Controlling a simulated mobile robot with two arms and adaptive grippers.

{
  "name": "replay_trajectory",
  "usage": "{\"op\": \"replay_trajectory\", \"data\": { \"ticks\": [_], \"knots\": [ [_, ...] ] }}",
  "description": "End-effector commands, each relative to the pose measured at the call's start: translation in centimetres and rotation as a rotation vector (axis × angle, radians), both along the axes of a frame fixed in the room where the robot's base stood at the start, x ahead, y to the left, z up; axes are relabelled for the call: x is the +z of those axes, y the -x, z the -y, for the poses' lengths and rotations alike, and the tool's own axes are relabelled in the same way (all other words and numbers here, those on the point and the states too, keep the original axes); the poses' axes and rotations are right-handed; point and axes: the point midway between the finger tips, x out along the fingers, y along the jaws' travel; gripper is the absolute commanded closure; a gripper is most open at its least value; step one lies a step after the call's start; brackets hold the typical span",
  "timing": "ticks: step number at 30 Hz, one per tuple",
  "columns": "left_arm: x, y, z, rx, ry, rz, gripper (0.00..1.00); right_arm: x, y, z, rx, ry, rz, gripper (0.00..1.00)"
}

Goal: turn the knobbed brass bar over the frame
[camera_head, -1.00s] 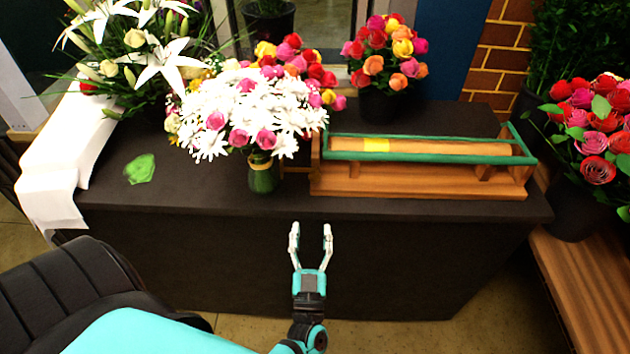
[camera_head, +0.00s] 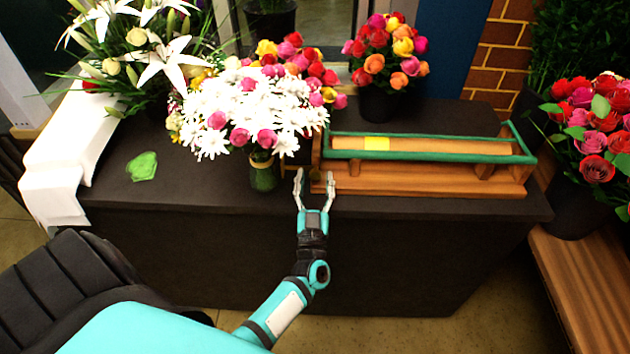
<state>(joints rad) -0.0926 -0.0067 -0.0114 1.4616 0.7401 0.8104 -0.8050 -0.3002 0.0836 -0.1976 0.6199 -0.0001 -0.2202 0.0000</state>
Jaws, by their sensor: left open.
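A wooden frame (camera_head: 430,186) stands on the dark counter, holding a brown roll (camera_head: 450,146) with a yellow patch. A green bar (camera_head: 430,158) runs along the front of the roll, with green end pieces. It looks green; I cannot make out a clearly brass bar. A small dark brassy spot, perhaps the knob, shows at the frame's left front end beside my fingers. My left gripper (camera_head: 314,188) is open at that end, its fingertips pointing away from me; I cannot tell whether they touch the wood. My right gripper is not in view.
A vase of white daisies and pink roses (camera_head: 263,172) stands close left of my left gripper. A rose pot (camera_head: 377,102) stands behind the frame. White paper (camera_head: 68,150) and a green scrap (camera_head: 141,166) lie at left. The counter's front strip is fairly clear.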

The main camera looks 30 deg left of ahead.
Motion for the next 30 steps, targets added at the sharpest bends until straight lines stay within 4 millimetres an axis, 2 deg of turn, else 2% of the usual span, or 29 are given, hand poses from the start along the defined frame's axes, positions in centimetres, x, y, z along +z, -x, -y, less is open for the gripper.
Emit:
{"op": "replay_trajectory", "data": {
  "ticks": [2,12,23,30],
  "knots": [
    [-0.01,0.02,0.01,0.0,0.0,0.0,0.56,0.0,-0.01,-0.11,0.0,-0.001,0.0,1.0],
    [-0.02,0.03,0.03,0.0,0.0,0.0,1.0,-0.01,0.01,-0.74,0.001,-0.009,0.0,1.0],
    [0.0,0.05,0.02,0.0,-0.005,-0.003,1.0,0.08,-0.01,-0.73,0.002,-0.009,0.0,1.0],
    [0.17,0.1,-0.38,0.001,-0.065,-0.04,1.0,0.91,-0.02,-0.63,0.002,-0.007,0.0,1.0]
  ]
}}
